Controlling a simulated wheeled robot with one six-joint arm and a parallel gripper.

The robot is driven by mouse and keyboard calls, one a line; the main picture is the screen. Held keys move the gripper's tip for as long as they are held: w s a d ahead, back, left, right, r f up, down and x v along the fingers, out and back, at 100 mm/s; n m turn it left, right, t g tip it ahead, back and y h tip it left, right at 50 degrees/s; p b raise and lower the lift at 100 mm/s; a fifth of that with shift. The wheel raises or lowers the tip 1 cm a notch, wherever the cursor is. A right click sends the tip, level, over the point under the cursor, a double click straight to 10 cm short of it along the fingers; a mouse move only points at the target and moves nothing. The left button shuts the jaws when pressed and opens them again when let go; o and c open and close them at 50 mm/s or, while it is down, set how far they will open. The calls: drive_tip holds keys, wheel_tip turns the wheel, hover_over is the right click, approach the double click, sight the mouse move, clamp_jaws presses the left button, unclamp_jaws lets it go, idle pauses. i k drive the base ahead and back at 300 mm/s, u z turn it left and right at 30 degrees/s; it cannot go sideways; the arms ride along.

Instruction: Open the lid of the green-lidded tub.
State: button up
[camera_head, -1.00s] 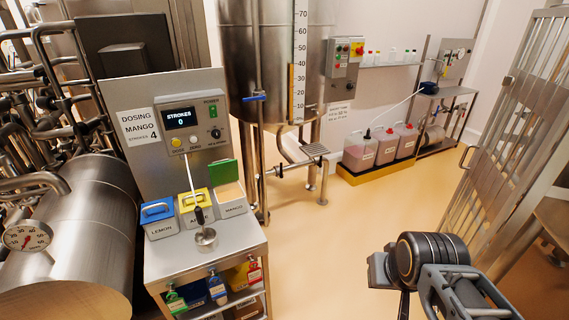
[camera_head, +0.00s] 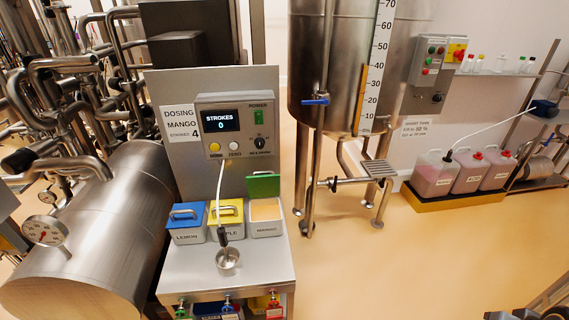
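The green lid (camera_head: 263,186) is raised at the back of the tub labelled MANGO (camera_head: 267,229). The tub's top is uncovered and orange-yellow contents (camera_head: 265,210) show inside. The tub stands at the right end of a row on the steel dosing stand. My gripper is not in view; only small dark parts of what looks like my arm show at the bottom right corner, far from the tub.
Beside it stand a yellow-lidded tub (camera_head: 226,219) and a blue-lidded LEMON tub (camera_head: 187,225), both shut. A small metal cup (camera_head: 228,261) with a dark-tipped tube above it is in front. The dosing panel (camera_head: 236,125) rises behind. Open floor lies to the right.

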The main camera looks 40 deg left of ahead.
sight(263, 186)
drive_tip(key=u, duration=0.45)
drive_tip(key=i, duration=0.95)
drive_tip(key=u, duration=1.35)
drive_tip(key=i, duration=0.4)
drive_tip(key=u, duration=0.35)
